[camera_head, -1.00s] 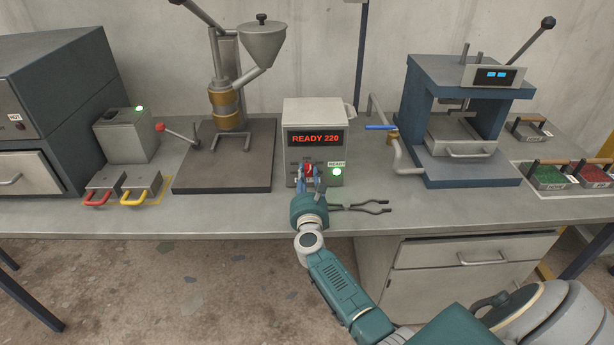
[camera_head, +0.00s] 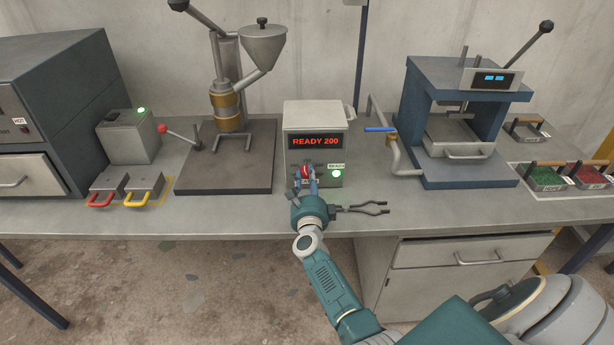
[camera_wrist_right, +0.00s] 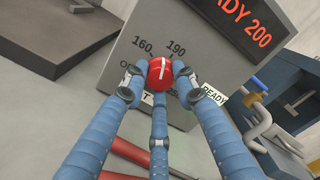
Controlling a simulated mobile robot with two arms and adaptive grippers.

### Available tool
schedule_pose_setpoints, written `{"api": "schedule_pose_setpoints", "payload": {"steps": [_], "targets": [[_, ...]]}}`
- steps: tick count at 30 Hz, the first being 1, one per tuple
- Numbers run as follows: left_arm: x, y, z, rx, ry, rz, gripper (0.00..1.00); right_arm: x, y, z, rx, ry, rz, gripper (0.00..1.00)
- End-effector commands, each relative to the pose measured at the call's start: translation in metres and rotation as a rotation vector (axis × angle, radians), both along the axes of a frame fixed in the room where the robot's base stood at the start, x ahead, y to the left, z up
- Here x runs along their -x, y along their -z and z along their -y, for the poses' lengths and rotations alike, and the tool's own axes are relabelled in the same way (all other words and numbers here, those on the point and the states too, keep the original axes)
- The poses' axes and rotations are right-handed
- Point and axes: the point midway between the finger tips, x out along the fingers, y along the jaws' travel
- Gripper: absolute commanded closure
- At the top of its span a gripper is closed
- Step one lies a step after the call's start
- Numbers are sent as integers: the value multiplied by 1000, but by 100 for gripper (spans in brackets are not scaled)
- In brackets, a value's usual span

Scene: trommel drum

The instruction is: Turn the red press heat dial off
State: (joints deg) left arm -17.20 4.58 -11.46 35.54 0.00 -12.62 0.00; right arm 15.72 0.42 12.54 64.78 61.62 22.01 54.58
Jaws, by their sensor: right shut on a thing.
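The press heat controller (camera_head: 317,125) is a grey box with a red display (camera_head: 314,141) reading READY 200. Its red dial (camera_wrist_right: 160,73) has a white pointer line, which lies between the 160 and 190 marks in the right wrist view. Lettering at the dial's lower left and the mark at its lower right are partly hidden by fingers. My right gripper (camera_wrist_right: 158,88) has its blue fingers closed around the dial; it also shows at the controller's front in the head view (camera_head: 305,180). My left gripper is not in view.
A green lamp (camera_head: 337,174) glows beside the dial. Black tongs (camera_head: 362,209) lie on the bench just right of my right gripper. A blue press (camera_head: 468,120) stands to the right, with a blue-handled pipe valve (camera_head: 381,129) between. A hopper press (camera_head: 228,95) stands left.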

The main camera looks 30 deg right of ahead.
Motion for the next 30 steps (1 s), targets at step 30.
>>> {"api": "schedule_pose_setpoints", "payload": {"steps": [30], "targets": [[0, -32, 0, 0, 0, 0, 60, 3, 4, 0, 816, -3, -514, 99]]}}
